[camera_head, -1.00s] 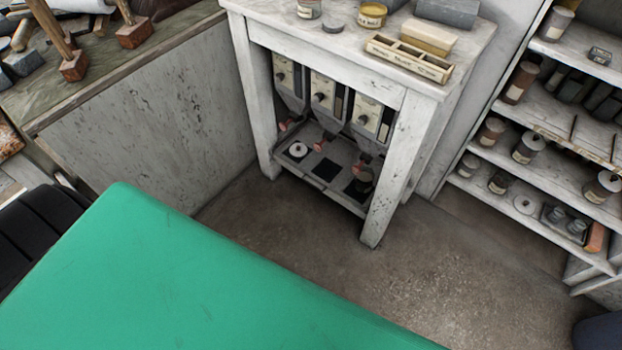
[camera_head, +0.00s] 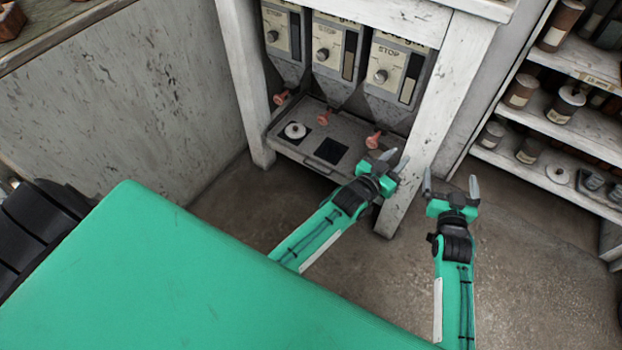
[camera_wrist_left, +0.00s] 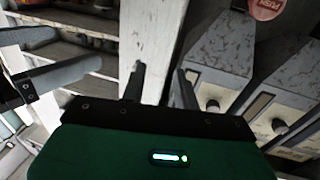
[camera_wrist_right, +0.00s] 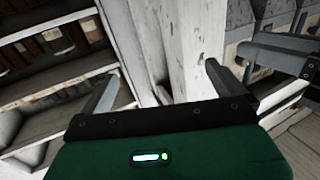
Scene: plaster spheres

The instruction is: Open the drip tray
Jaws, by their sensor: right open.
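The drip tray (camera_head: 288,150) is a grey metal tray under the row of dispensers, with a bar handle (camera_head: 323,164) on its front edge. It sits between the cabinet's legs, and its right end is hidden behind my left gripper. My left gripper (camera_head: 395,160) is open and empty, in front of the tray's right end by the right leg. In the left wrist view its fingers (camera_wrist_left: 160,82) stand apart. My right gripper (camera_head: 450,177) is open wide and empty, to the right of that leg. Its fingers (camera_wrist_right: 158,80) also show in the right wrist view.
The white right leg (camera_head: 445,100) stands close to both grippers. Dispensers (camera_head: 328,52) with red taps (camera_head: 324,117) hang over the tray. A shelf with jars (camera_head: 560,135) is at the right. Floor in front is clear.

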